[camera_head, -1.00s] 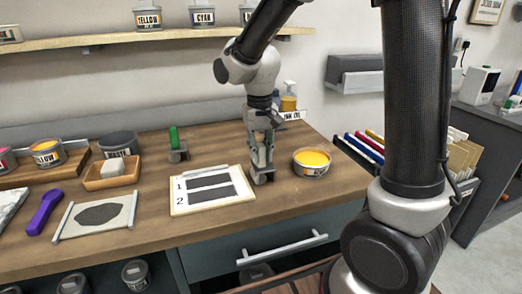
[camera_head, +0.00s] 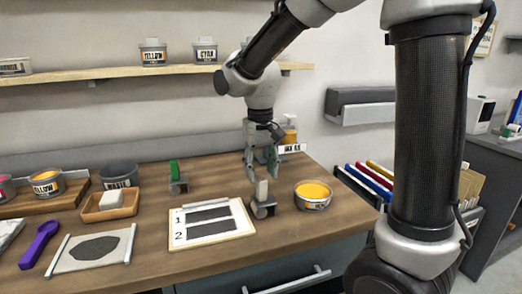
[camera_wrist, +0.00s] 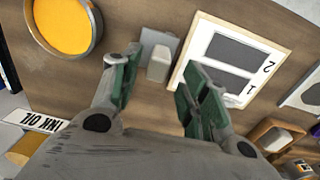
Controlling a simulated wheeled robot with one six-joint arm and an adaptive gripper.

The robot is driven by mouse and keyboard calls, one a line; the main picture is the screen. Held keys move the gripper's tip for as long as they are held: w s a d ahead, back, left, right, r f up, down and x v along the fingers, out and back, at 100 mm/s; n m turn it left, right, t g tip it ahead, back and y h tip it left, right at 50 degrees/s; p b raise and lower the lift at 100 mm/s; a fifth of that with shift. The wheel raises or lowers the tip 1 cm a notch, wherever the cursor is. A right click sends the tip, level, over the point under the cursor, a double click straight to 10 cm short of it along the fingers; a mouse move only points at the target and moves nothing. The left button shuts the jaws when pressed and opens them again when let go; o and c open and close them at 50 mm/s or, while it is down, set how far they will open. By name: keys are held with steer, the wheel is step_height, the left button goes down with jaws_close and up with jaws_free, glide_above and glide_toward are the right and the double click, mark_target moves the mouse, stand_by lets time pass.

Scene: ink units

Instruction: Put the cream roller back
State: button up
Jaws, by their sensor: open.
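The cream roller (camera_head: 262,191) stands upright on the table, its cream handle pointing up from a grey base (camera_head: 264,210), between the printed board and the yellow ink tin. It also shows in the wrist view (camera_wrist: 158,64), beyond and between my fingers. My gripper (camera_head: 264,165) is open and empty, a little above and behind the roller, apart from it. Its green-padded fingers (camera_wrist: 155,92) are spread wide. Whether the grey base is a separate holder cannot be told.
A similar green roller (camera_head: 175,172) stands left. The board (camera_head: 178,230) marked 1 and 2 lies left of the cream roller. A yellow ink tin (camera_head: 313,194) stands right, an ink oil bottle (camera_head: 290,132) behind. A waste tin (camera_head: 119,176) and wooden tray (camera_head: 108,214) are further left.

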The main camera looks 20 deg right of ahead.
step_height(320, 180, up, 7)
steer(key=s+d+t, duration=0.4)
steer(key=s+d, duration=1.1)
steer(key=s, duration=0.4)
stand_by(0.5)
